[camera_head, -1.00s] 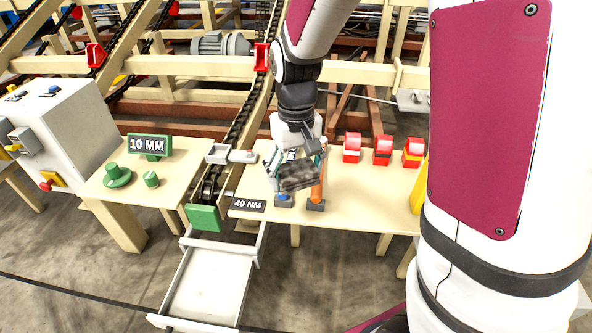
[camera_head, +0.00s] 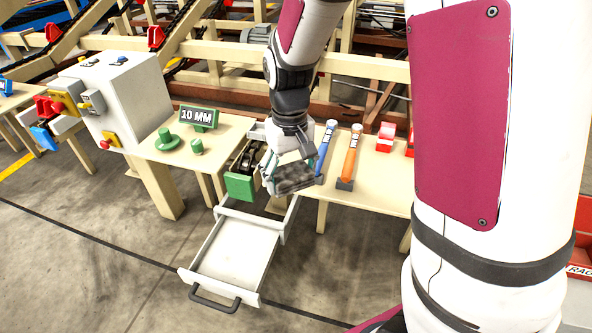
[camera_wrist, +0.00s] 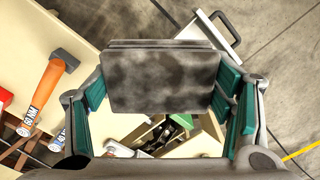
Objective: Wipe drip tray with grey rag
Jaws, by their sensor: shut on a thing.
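The grey rag (camera_head: 294,178) is a flat, dark, mottled block held in my gripper (camera_head: 289,172). In the wrist view the rag (camera_wrist: 163,80) spans between the teal finger pads and hides part of what lies below. The drip tray (camera_head: 236,252) is a shallow, pale open tray on the left of centre, with a dark handle at its front. Its floor looks bare, and I cannot make out any marks. My gripper is above and behind the tray, near the table edge, with the rag apart from the tray. A tray corner with the handle shows in the wrist view (camera_wrist: 218,27).
A blue-handled tool (camera_head: 325,147) and an orange-handled tool (camera_head: 351,152) stand close right of my gripper. A green block (camera_head: 240,187) is at the tray's back. A table with a 10 MM sign (camera_head: 198,117) is left. A red bin (camera_head: 581,262) is far right.

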